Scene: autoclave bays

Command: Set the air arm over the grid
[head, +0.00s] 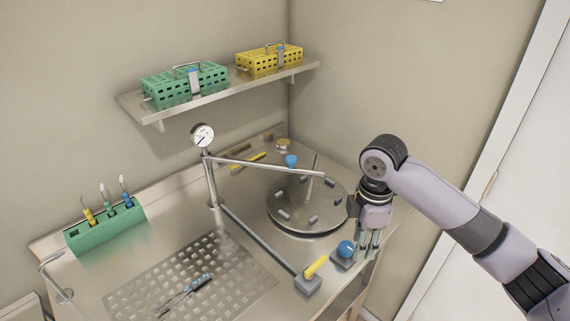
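A steel post (211,182) with a round pressure gauge (202,136) carries a slim metal arm (262,166), which I take for the air arm. It reaches right, toward the round metal plate (290,224), and a blue piece (291,161) shows at it. The grid (235,272), a perforated metal panel, lies in the worktop at front left; the arm is not above it. My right gripper (370,242) points down right of the round plate, beside a blue ball knob (346,249). Its fingers look apart, with nothing seen between them. My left gripper is out of view.
A long bar (255,244) runs from the post to a grey block (308,285) with a yellow handle (316,267). A dark tool (184,294) lies on the grid. A green holder (106,229) stands left. A wall shelf (218,95) carries green and yellow baskets.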

